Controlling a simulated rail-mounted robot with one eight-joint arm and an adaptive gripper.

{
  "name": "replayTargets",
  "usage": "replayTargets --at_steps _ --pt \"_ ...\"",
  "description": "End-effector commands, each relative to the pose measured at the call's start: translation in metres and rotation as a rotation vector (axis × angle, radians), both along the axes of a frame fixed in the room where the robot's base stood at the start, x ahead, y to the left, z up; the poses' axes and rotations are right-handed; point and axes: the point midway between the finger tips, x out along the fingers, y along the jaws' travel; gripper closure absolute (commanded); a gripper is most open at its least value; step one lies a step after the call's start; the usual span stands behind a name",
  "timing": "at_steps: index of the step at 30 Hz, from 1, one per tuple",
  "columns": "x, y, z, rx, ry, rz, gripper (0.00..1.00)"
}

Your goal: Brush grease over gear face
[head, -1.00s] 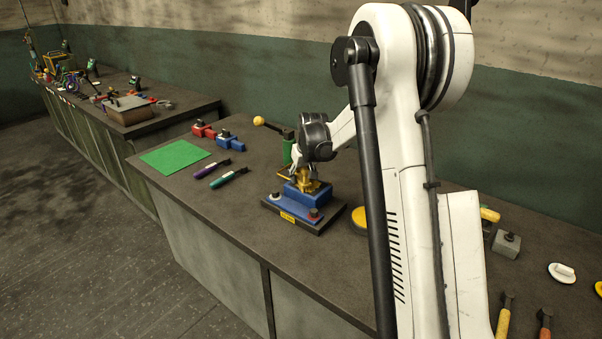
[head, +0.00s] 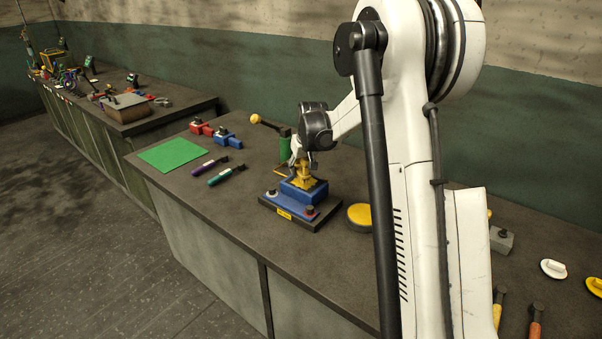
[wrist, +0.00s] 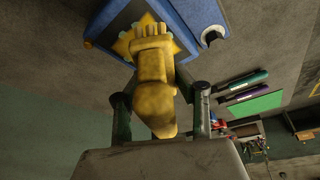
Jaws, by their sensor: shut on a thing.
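My gripper (wrist: 160,108) is shut on a yellow brush (wrist: 153,85), with one dark finger on each side of it. The brush's ridged end lies over a gold toothed gear (wrist: 124,46) in the wrist view. I cannot tell whether the two touch. The gear sits on a blue block of the fixture (wrist: 194,16). In the head view, the fixture (head: 289,208) stands on the bench on a dark base with a yellow label. My gripper (head: 299,160) is directly above it, and the brush and gear are small and partly merged there.
Left of the fixture on the bench lie a teal tool (head: 226,176), a purple tool (head: 209,165) and a green mat (head: 172,154). Red (head: 201,127) and blue (head: 228,141) blocks stand behind. A yellow round tin (head: 360,216) is close at the right, beside my arm.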

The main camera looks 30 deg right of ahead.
Motion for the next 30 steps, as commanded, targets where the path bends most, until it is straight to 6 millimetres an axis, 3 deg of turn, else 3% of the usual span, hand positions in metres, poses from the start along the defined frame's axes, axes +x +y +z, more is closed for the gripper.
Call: replayTargets --at_steps 15,30 --pt "0.001 0.004 0.048 0.000 0.000 0.004 1.00" --pt "0.001 0.004 0.053 0.000 0.000 0.004 1.00"
